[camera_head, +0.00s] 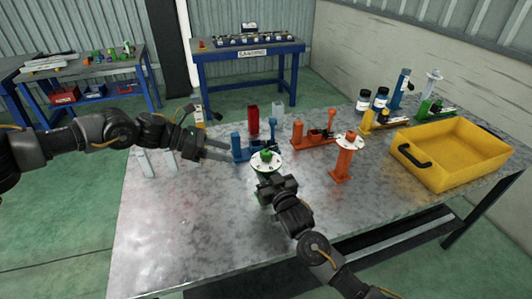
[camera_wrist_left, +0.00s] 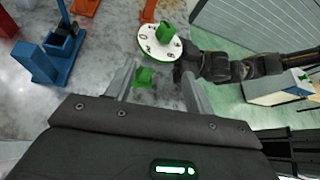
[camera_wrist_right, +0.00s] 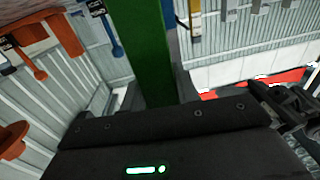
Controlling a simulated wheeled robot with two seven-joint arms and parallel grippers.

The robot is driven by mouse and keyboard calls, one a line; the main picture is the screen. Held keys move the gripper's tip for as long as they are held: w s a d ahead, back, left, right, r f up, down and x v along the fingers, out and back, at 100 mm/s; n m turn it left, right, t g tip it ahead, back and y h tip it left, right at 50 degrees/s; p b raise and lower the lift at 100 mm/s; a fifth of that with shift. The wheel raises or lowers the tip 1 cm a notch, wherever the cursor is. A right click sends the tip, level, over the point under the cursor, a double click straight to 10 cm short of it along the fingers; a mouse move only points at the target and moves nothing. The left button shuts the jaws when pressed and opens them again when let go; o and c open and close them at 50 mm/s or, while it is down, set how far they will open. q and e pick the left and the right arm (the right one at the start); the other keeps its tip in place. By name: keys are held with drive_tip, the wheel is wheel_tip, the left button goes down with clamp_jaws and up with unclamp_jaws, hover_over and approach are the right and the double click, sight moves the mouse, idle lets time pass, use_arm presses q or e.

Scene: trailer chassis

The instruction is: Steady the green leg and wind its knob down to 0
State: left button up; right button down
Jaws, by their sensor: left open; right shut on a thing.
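The green leg (camera_head: 264,174) stands upright on the metal table, topped by a white marked dial disc (camera_wrist_left: 160,44) and a green knob (camera_wrist_left: 165,32). My right gripper (camera_head: 268,184) is shut on the leg's post below the disc. The green post (camera_wrist_right: 150,50) runs between its fingers in the right wrist view. My left gripper (camera_head: 228,152) is open and empty, left of the disc and apart from the knob. In the left wrist view, a green foot piece (camera_wrist_left: 145,78) shows between its open fingers. The dial reading is too small to tell.
A blue fixture (camera_head: 240,148) stands close behind my left fingers. An orange leg with a dial (camera_head: 344,162) stands to the right, an orange fixture (camera_head: 300,136) behind. A yellow tray (camera_head: 455,178) sits at the right. The table's front left is clear.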

sight(264, 152)
use_arm(q)
drive_tip(key=d, duration=0.4)
drive_tip(key=w+d+f+m, duration=0.1)
drive_tip(key=d, duration=0.3)
drive_tip(key=w+d+f+m, duration=0.1)
drive_tip(key=d, duration=0.3)
drive_tip(key=shift+d+f+h, duration=0.2)
drive_tip(key=shift+d+h, duration=0.15)
drive_tip(key=shift+h, duration=0.05)
drive_tip(key=shift+c, duration=0.2)
drive_tip(key=c, duration=0.9)
